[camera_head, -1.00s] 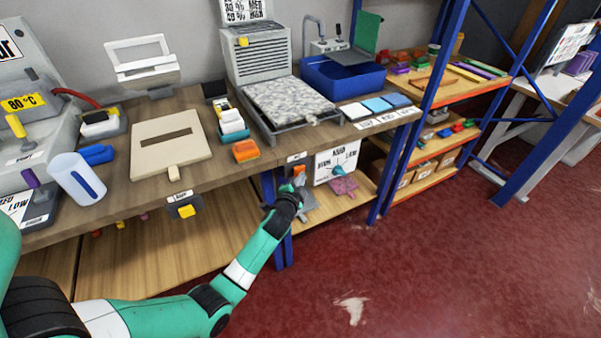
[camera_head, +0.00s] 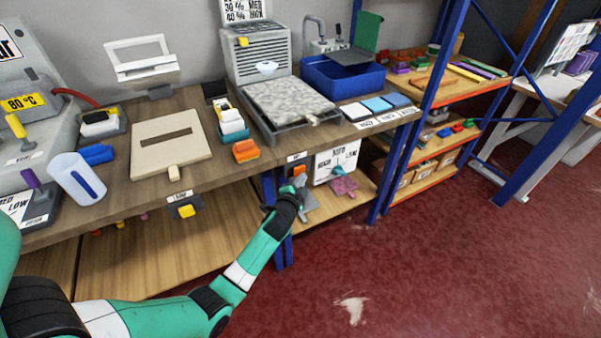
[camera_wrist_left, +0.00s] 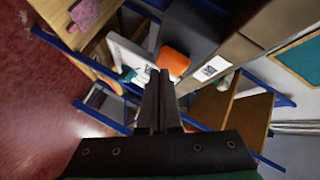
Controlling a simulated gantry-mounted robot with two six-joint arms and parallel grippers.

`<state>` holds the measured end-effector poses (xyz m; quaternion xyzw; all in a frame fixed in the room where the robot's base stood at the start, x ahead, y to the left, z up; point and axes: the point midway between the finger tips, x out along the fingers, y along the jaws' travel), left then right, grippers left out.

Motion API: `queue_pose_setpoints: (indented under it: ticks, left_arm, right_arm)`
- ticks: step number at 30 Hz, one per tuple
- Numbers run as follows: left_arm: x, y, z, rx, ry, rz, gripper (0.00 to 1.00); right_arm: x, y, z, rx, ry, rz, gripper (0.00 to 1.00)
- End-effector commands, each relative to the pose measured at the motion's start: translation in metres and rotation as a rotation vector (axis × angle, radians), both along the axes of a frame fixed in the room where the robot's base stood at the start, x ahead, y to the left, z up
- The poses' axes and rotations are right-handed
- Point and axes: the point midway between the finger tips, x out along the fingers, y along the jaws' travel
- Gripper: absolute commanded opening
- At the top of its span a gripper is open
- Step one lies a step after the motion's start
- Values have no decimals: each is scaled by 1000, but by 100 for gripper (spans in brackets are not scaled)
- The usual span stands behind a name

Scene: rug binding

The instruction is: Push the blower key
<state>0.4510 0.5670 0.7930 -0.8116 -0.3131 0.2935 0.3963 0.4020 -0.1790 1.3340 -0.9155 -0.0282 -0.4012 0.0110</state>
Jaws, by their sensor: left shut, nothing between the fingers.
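An orange key (camera_head: 299,170) sits on a dark mount under the table's front edge, below a small white label. I take it for the blower key, but the label is too small to read. It also shows in the left wrist view (camera_wrist_left: 174,61), just beyond my fingertips. My left gripper (camera_head: 299,184) is shut and empty, pointing up at the key from below. It also shows in the left wrist view (camera_wrist_left: 159,76), with both fingers together. I cannot tell whether the fingertips touch the key. The right gripper is out of view.
A white dial panel (camera_head: 322,167) with a teal knob (camera_head: 338,170) hangs right of the key. A mottled rug piece (camera_head: 288,98) lies on a grey tray before the louvred unit (camera_head: 258,55). Blue posts (camera_head: 403,140) stand to the right. Open red floor (camera_head: 430,260) lies in front.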

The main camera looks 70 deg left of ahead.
Motion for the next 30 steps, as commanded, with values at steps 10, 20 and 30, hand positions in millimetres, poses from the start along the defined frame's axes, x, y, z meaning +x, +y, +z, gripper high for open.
queue_pose_setpoints:
  ticks: [10,20,30]
  left_arm:
    - [1,-8,1,0,-2,0,0]
    - [2,-27,0,0,-1,-4,0]
    - [4,-57,0,0,-3,-3,0]
  right_arm:
    - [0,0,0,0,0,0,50]
    - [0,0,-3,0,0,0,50]
    - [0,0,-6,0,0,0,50]
